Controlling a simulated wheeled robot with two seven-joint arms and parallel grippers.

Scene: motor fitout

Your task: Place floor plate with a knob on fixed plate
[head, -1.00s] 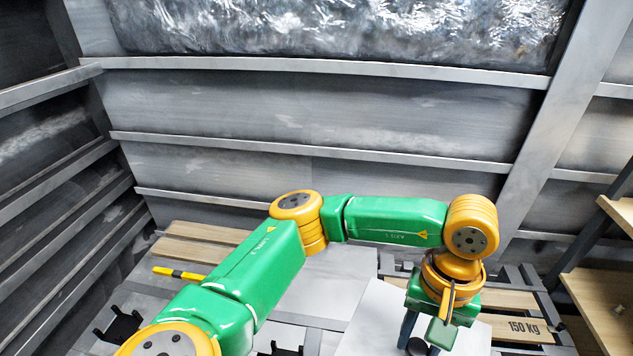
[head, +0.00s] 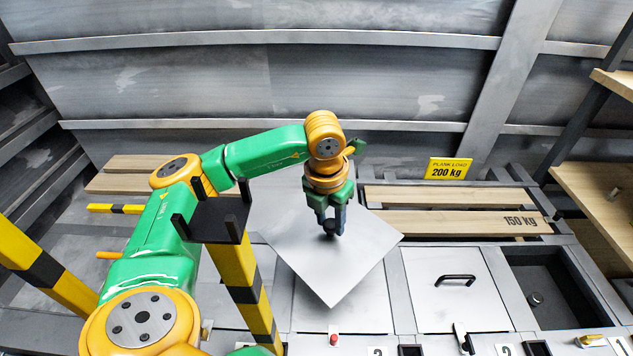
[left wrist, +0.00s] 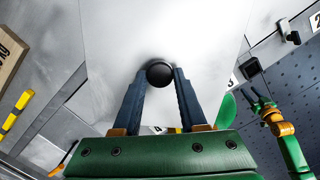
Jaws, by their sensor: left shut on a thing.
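The floor plate (head: 332,275) is a flat, light grey sheet turned like a diamond in the head view. My left gripper (head: 331,232) points down over it, with its two dark fingers shut on the round black knob (left wrist: 160,73). The plate fills the upper middle of the left wrist view (left wrist: 165,30). It appears to be held above the grey floor panels, but its height is hard to judge. I cannot tell which panel is the fixed plate; the plate covers part of the floor. My right gripper (left wrist: 262,105) shows small at the right of the left wrist view.
A grey panel with a black handle (head: 455,279) lies right of the plate, beside a dark open recess (head: 548,290). Wooden planks (head: 460,222) lie behind. A yellow-black post (head: 245,285) with a dark bracket stands close to my left arm.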

